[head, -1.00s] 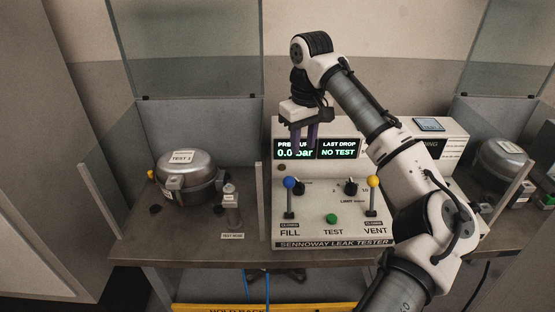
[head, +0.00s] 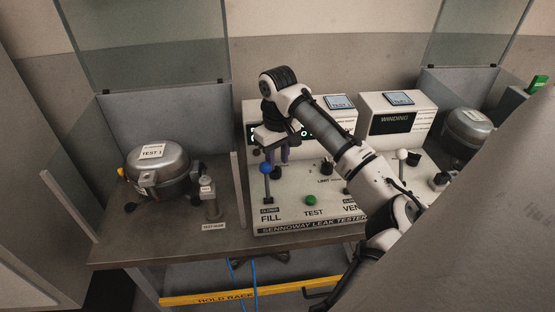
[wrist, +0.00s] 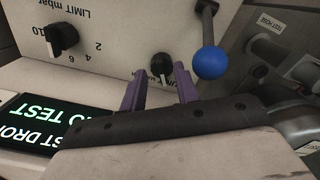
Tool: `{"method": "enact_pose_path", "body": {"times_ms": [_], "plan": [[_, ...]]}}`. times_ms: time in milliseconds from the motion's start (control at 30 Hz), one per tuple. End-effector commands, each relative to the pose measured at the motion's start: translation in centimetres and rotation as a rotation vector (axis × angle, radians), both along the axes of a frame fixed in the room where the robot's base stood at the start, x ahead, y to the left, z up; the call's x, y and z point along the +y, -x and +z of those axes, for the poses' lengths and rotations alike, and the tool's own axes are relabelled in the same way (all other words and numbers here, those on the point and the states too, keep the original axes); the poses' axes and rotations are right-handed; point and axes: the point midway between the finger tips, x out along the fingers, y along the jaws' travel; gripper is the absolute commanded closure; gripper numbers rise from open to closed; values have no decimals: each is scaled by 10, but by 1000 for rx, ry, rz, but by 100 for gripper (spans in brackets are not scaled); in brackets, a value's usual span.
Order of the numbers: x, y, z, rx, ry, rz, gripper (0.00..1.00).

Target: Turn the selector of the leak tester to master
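The leak tester (head: 329,213) is a white sloped console with a dark display. Its small black selector knob (head: 275,172) sits beside the blue-balled FILL lever. In the wrist view the selector knob (wrist: 161,67) shows a pale pointer line; its lettering is mostly hidden behind a finger. My gripper (head: 277,158) is above the knob, its purple fingers pointing down. In the wrist view my gripper (wrist: 160,76) is open, with the knob just beyond and between the fingertips; no contact is visible.
The blue ball (wrist: 210,62) is close beside one finger. The black LIMIT knob (wrist: 62,38) is farther off. A green TEST button (head: 311,200) is at the front. A TEST 1 compressor (head: 158,172) stands left. A large grey surface (head: 480,240) fills the lower right.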

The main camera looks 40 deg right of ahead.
Motion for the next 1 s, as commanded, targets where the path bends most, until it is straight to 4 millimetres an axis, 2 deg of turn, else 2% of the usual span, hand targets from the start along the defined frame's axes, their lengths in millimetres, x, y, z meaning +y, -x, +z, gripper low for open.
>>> {"method": "enact_pose_path", "body": {"times_ms": [200, 467, 733, 1000], "plan": [[0, 0, -16, 1, -1, 1, 69], [0, 0, -18, 0, 0, 1, 69], [0, 0, -18, 0, 0, 1, 100], [1, 0, -18, 0, -1, -7, 100]]}}
